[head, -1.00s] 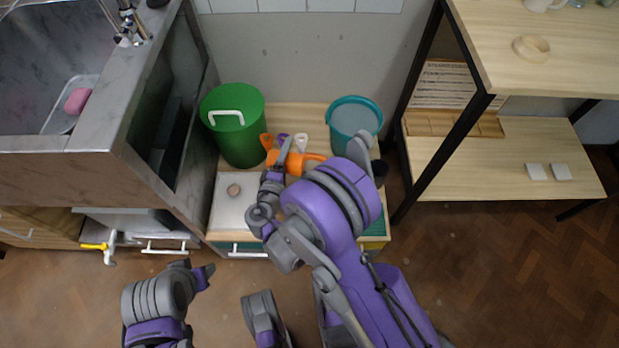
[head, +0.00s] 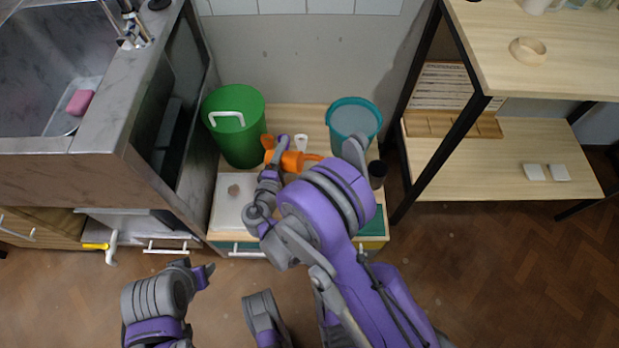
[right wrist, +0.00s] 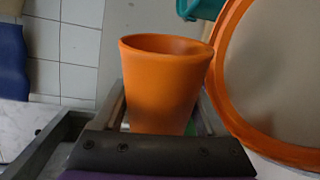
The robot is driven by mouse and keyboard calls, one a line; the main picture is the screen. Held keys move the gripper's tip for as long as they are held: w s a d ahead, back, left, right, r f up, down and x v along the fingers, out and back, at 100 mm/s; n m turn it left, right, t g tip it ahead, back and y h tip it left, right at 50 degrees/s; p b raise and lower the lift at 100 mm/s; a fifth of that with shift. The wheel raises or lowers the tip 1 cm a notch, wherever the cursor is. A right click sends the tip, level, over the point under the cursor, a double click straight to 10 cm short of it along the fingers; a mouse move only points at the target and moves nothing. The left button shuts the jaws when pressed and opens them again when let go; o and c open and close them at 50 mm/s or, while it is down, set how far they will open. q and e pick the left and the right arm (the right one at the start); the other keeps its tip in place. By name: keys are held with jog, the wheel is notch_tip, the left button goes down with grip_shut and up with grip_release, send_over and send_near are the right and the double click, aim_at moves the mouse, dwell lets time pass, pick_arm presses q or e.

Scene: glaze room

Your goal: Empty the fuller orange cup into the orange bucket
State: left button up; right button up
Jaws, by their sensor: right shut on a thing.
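My right gripper (head: 278,158) is shut on an orange cup (right wrist: 165,85), which stands between its fingers in the right wrist view. Its mouth faces up in that picture; its contents do not show. The held cup also shows in the head view (head: 291,161). A wide orange rim, the orange bucket (right wrist: 236,112), lies close on the right in the wrist view, with a pale inside. In the head view my right arm hides most of that area. Another small orange thing (head: 267,142), perhaps the other cup, is just left of the gripper. My left gripper (head: 203,273) hangs low at the left, its jaws unclear.
A green bin (head: 235,135) stands behind left, and a teal bucket (head: 352,118) behind right. A dark cup (head: 376,172) is right of my arm. A white board (head: 228,212) lies at the front left. The sink counter (head: 120,120) and a shelf (head: 500,165) flank the bench.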

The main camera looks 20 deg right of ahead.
jog(key=a+f+n+h+b, duration=0.1)
jog(key=n, duration=0.4)
jog(key=w+a+n+h+b, duration=0.1)
jog(key=a+n, duration=0.1)
jog(key=n, duration=0.2)
jog(key=w+a+f+n+b, duration=0.1)
jog(key=n+b, duration=0.1)
jog(key=n, duration=0.3)
jog(key=shift+w+a+f+n+h, duration=0.2)
jog(key=shift+a+f+n+h, duration=0.1)
jog(key=shift+h, duration=0.1)
dwell(0.4)
